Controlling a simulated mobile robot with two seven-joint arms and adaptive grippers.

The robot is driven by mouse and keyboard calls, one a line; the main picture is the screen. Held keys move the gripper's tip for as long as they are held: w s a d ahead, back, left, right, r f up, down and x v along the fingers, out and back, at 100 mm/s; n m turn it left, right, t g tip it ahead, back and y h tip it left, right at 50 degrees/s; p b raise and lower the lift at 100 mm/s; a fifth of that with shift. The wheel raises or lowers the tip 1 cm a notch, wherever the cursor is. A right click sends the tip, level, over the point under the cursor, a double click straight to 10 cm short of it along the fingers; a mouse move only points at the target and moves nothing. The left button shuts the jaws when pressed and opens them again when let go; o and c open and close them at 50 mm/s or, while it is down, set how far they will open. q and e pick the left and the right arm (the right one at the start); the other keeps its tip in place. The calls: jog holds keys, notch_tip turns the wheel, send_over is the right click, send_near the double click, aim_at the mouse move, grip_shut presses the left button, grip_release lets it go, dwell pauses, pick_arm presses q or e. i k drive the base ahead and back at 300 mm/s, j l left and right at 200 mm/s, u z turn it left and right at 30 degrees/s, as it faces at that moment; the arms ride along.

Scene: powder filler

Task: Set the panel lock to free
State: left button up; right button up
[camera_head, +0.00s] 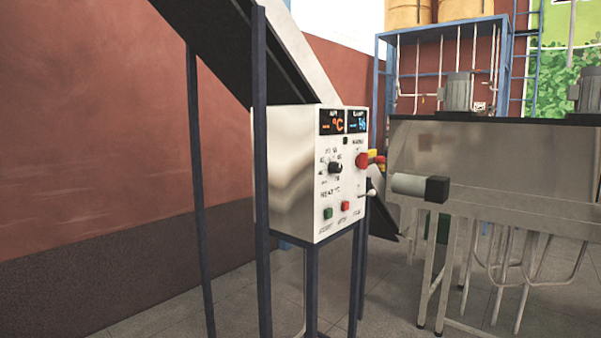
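A white control panel box (291,190) stands on dark blue legs in the middle of the view, its face turned to the right. The face has a black rotary knob (335,168), a red round button (361,160), a green button (328,213) and a smaller red button (346,206). A short lever with a pale ball end (371,192) is at the face's lower right. The labels are too small to tell which part is the panel lock or its setting. Neither gripper is in view.
A sloping conveyor (235,50) rises behind the panel to the upper left. A pale cylinder with a black end (420,187) sticks out from a steel machine (490,165) at right. A blue frame (445,35) stands behind. Tiled floor (225,300) is open at front left.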

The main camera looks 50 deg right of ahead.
aim_at(381, 160)
jog(key=z, duration=2.1)
jog(key=i+l+z, duration=0.4)
jog(key=i+z, duration=0.35)
jog(key=i, duration=0.2)
jog(key=i+l, duration=0.15)
jog(key=i, duration=0.65)
jog(key=i+l+z, duration=0.15)
jog(key=i, duration=0.6)
jog(key=i+l+u, duration=0.1)
jog(key=i+u, duration=0.3)
jog(key=i+l+u, duration=0.15)
jog(key=u, duration=0.3)
jog(key=i+l+u, duration=0.65)
jog(key=u, duration=0.2)
jog(key=i+l+u, duration=0.15)
jog(key=l+u, duration=0.25)
jog(key=l, duration=0.1)
